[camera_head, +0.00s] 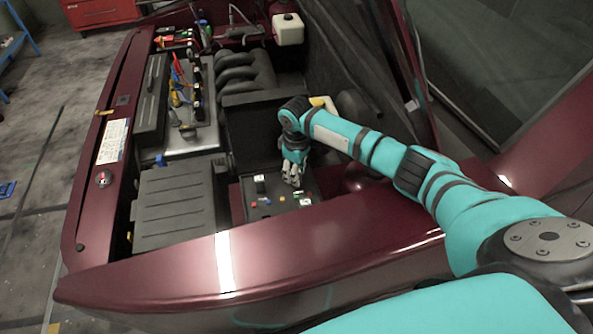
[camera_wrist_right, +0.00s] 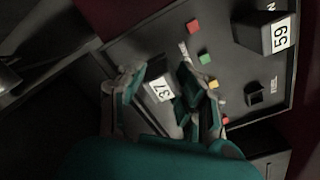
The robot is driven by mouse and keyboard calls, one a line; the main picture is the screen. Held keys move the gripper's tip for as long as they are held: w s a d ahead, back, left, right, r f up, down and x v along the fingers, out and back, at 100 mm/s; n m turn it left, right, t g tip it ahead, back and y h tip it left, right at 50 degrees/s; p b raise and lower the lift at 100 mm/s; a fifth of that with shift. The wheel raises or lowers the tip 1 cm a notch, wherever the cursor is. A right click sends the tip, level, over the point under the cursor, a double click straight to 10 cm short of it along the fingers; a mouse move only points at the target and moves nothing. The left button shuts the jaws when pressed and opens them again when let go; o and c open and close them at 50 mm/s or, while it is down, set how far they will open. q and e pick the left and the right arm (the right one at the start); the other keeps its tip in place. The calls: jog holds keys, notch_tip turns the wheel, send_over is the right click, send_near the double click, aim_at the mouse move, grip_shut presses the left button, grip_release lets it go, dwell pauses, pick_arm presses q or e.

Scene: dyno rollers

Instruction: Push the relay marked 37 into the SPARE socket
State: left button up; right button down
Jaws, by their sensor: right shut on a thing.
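The relay marked 37 (camera_wrist_right: 160,88) is a dark block with a white label. It sits between the two fingers of my right gripper (camera_wrist_right: 168,88) in the wrist view. In the head view my right gripper (camera_head: 293,179) is over the back right part of the black relay box (camera_head: 278,211) and hides the relay. I cannot tell whether the relay touches a socket. I cannot read a SPARE label; fingers cover part of the panel. An empty-looking dark socket (camera_wrist_right: 257,98) lies beside lettering that looks like FUEL. My left gripper is not in view.
A relay marked 59 (camera_wrist_right: 265,35) stands on the panel; red (camera_wrist_right: 193,26), green (camera_wrist_right: 204,58) and yellow (camera_wrist_right: 213,84) fuses lie between. A dark ribbed cover (camera_head: 175,207) is left of the box. The maroon car body edge (camera_head: 290,255) runs in front.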

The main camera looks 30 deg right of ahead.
jog(key=shift+f, duration=0.1)
jog(key=c, duration=0.8)
grip_release()
jog(key=shift+c, duration=0.2)
notch_tip(320, 180, up, 12)
